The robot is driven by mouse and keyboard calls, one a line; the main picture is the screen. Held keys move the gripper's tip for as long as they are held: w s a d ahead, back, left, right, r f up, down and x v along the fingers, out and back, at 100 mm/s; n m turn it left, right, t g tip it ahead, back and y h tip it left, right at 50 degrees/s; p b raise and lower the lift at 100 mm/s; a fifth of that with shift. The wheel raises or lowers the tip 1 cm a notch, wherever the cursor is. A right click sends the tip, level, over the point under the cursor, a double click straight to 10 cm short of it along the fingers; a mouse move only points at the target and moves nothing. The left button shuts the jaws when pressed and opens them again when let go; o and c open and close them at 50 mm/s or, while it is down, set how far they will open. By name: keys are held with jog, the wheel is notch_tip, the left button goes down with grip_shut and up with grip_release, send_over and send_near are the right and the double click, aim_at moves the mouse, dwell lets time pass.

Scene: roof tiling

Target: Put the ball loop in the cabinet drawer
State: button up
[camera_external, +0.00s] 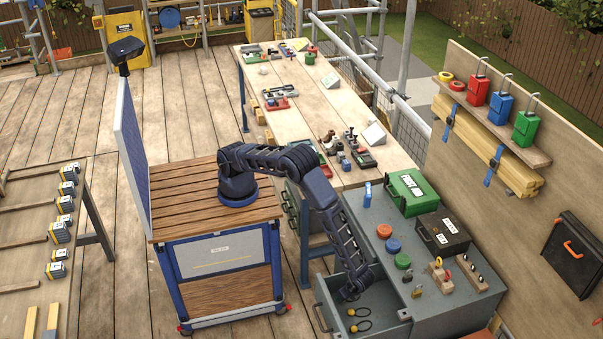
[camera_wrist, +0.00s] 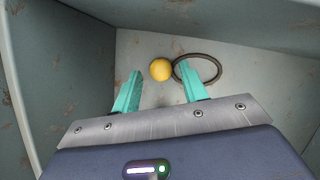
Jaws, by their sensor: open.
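Two ball loops, each a yellow ball on a dark loop, lie in the open cabinet drawer (camera_external: 330,298) in the external view: an upper one (camera_external: 363,311) and a lower one (camera_external: 363,326). The wrist view shows one ball loop (camera_wrist: 161,69) on the drawer floor (camera_wrist: 245,88), its dark ring to the right of the ball. My gripper (camera_wrist: 158,76) is open and empty, pointing down into the drawer. The ball appears just beyond and between the fingertips; no contact is clear. In the external view my gripper (camera_external: 350,292) is largely hidden by my wrist.
The grey cabinet (camera_external: 437,310) top holds a green first-aid box (camera_external: 408,192), a black case (camera_external: 442,232) and red, blue and green discs (camera_external: 393,245). The drawer's grey walls (camera_wrist: 60,60) stand close around my gripper. A wooden workbench (camera_external: 300,110) with tools stands behind.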

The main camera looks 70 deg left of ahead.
jog(key=v, duration=1.1)
jog(key=w+a+r+n+h, duration=0.2)
jog(key=w+a+r, duration=0.5)
jog(key=a+r, duration=0.5)
jog(key=w+a+r+n+h, duration=0.1)
jog(key=w+a+r+n, duration=0.2)
jog(key=w+a+r, duration=0.65)
jog(key=s+a+r+n+t+h, duration=0.1)
jog(key=s+a+r+n, duration=0.15)
jog(key=a+r, duration=1)
jog(key=s+a+r+n+t+h, duration=0.1)
jog(key=s+a+r, duration=0.3)
jog(key=a, duration=0.6)
jog(key=s+a+r+n+t, duration=0.1)
jog(key=s+a+r+n, duration=0.2)
jog(key=a, duration=0.7)
jog(key=s+a+n+t, duration=0.2)
jog(key=s+a+t, duration=0.1)
jog(key=s+a, duration=0.9)
jog(key=s, duration=0.4)
jog(key=shift+a+f+y, duration=0.2)
jog(key=shift+f+y, duration=0.05)
jog(key=shift+y, duration=0.15)
